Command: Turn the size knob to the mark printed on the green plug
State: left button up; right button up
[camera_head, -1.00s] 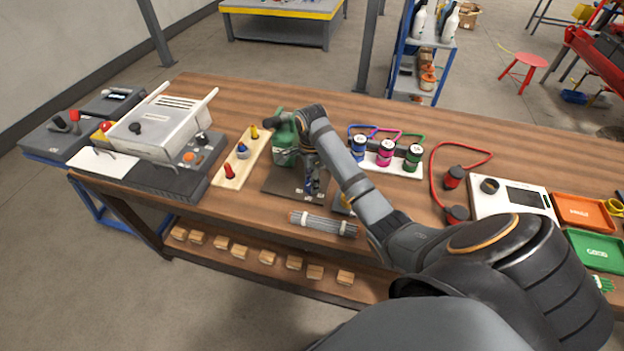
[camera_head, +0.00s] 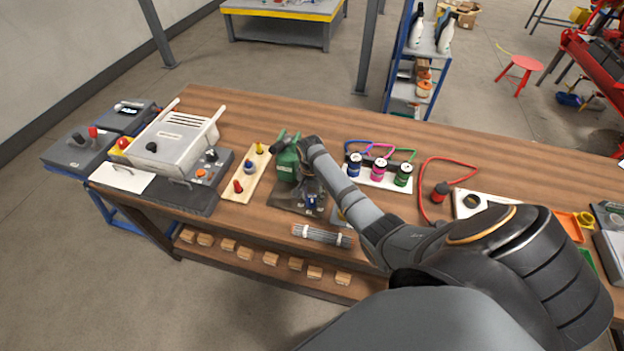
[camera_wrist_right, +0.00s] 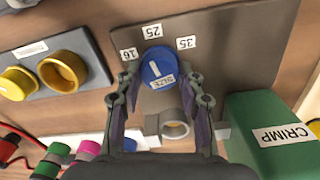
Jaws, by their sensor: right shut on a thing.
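The blue size knob (camera_wrist_right: 158,68) sits on a dark plate with printed marks 16 (camera_wrist_right: 128,54), 25 (camera_wrist_right: 152,31) and 35 (camera_wrist_right: 186,43). Its short white line points up, roughly toward 25. My right gripper (camera_wrist_right: 160,98) is shut on the knob, one finger on each side; in the head view the gripper (camera_head: 312,188) is mostly hidden by its own arm. The green plug (camera_head: 403,175) stands in a white rack right of the magenta and blue ones; its print is too small to read. My left gripper is out of view.
A green block labelled CRIMP (camera_wrist_right: 285,135) stands close beside the gripper. A grey bundle of rods (camera_head: 322,235) lies near the table's front edge. A board with coloured plugs (camera_head: 242,185) and a white machine (camera_head: 175,140) are at left.

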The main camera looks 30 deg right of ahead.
aim_at(311, 198)
jog(key=n+p, duration=0.3)
jog(key=n, duration=0.1)
jog(key=shift+r+n, duration=0.15)
jog(key=shift+n, duration=0.15)
jog(key=shift+n+p, duration=1.05)
jog(key=shift+n, duration=1.25)
jog(key=o, duration=1.2)
jog(key=shift+c, duration=0.2)
notch_tip(311, 198, up, 12)
jog(key=shift+a, duration=0.15)
jog(key=shift+f, duration=0.2)
